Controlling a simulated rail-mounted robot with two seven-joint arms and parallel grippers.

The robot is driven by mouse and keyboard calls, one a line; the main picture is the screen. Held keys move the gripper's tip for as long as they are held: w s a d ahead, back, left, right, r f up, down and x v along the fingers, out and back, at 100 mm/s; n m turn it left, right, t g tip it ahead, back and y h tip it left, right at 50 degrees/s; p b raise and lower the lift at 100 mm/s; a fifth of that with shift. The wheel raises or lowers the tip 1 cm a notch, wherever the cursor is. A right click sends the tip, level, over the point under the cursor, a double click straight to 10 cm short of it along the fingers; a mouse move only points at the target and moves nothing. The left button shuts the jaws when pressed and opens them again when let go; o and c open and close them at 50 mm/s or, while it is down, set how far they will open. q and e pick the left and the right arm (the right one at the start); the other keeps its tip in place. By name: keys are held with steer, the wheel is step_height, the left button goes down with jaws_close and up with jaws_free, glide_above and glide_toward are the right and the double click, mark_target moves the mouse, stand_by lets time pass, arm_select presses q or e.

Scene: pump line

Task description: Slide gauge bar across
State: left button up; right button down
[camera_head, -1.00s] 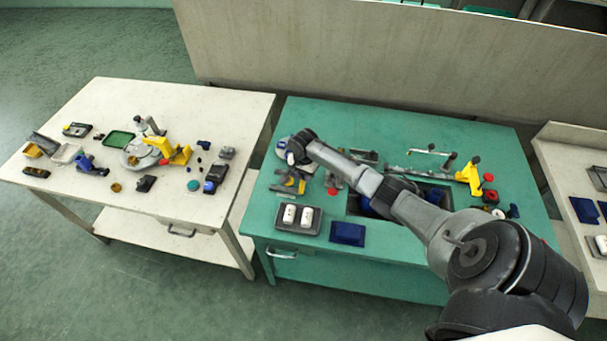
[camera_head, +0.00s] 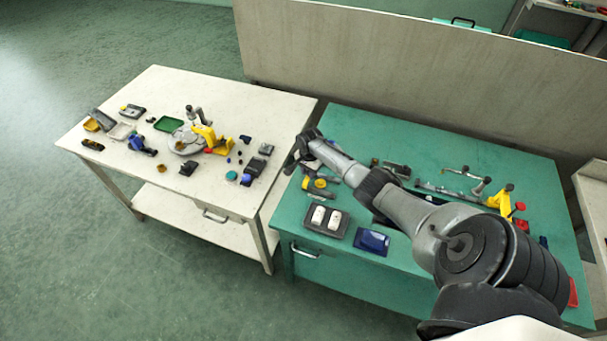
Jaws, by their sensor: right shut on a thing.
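My right gripper (camera_head: 292,163) is at the far end of my right arm, over the left edge of the green table (camera_head: 400,128). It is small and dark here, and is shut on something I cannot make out. A thin grey metal bar (camera_head: 446,193) lies toward the back right of the green table, near a yellow bracket (camera_head: 501,199); I cannot tell whether it is the gauge bar. My left gripper is not in view.
A white table (camera_head: 150,88) stands left across a narrow gap, holding a round grey fixture (camera_head: 185,142), a yellow bracket (camera_head: 211,140) and a green tray (camera_head: 168,124). A dark tray (camera_head: 310,226) and blue box (camera_head: 372,241) sit at the green table's front. A partition (camera_head: 380,55) stands behind.

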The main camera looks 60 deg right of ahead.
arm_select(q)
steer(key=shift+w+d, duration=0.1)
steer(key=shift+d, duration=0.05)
arm_select(e)
steer(key=shift+w+f, duration=0.1)
steer(key=c, duration=1.4)
jaws_free()
steer(key=o, duration=0.3)
steer(key=shift+w, duration=0.2)
steer(key=shift+o, duration=0.8)
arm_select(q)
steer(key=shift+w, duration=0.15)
arm_select(e)
steer(key=shift+s, duration=0.1)
steer(key=shift+r, duration=0.4)
arm_select(q)
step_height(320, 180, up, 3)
steer(key=p, duration=0.3)
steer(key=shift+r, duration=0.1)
arm_select(e)
step_height(320, 180, up, 13)
